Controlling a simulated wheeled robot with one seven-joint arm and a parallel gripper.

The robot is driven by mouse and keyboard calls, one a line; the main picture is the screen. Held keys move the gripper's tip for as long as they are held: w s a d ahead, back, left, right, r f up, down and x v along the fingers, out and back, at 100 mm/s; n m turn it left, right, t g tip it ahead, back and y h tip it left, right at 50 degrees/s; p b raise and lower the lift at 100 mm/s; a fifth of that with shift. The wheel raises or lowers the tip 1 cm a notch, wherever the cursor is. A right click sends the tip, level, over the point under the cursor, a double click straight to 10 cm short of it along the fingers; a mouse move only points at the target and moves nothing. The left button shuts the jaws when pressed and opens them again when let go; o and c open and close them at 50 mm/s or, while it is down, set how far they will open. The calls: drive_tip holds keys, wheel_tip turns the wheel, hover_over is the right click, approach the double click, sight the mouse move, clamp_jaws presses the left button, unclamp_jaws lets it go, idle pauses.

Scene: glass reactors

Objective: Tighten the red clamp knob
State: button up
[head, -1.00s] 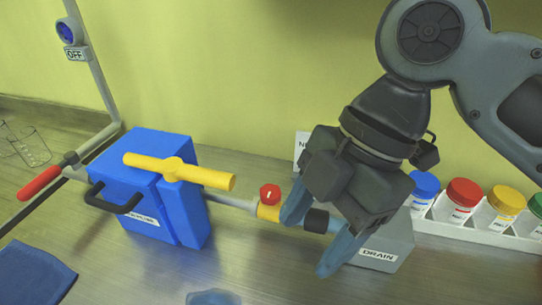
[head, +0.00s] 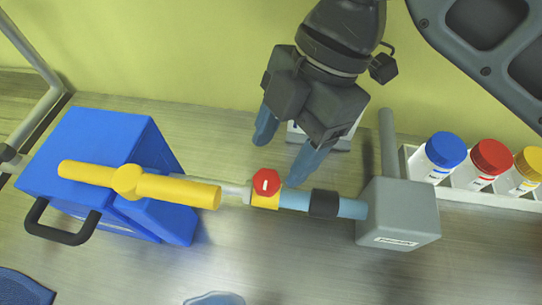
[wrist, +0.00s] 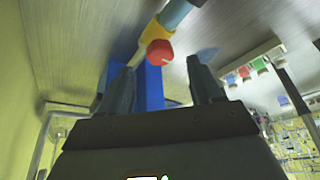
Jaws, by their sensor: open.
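The red clamp knob (head: 266,182), with a pale mark on its face, sits on a yellow clamp (head: 265,202) around the pipe (head: 296,200). My gripper (head: 281,157) is open and empty, behind the knob in the head view, with its right fingertip close to it. I cannot tell whether that fingertip touches it. In the wrist view the red knob (wrist: 159,52) lies beyond my fingertips, between them in the picture and a little nearer the left finger.
A blue box (head: 98,140) with a yellow T-handle (head: 128,181) and black grip stands left. A grey drain block (head: 397,215) stands right. Capped jars (head: 444,151) sit in a white rack (head: 470,197). A dark blue cloth (head: 20,288) lies front left.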

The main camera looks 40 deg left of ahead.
sight(268, 178)
drive_tip(key=shift+x, duration=2.25)
drive_tip(key=shift+r, duration=0.1)
drive_tip(key=c, duration=1)
drive_tip(key=shift+c, duration=0.2)
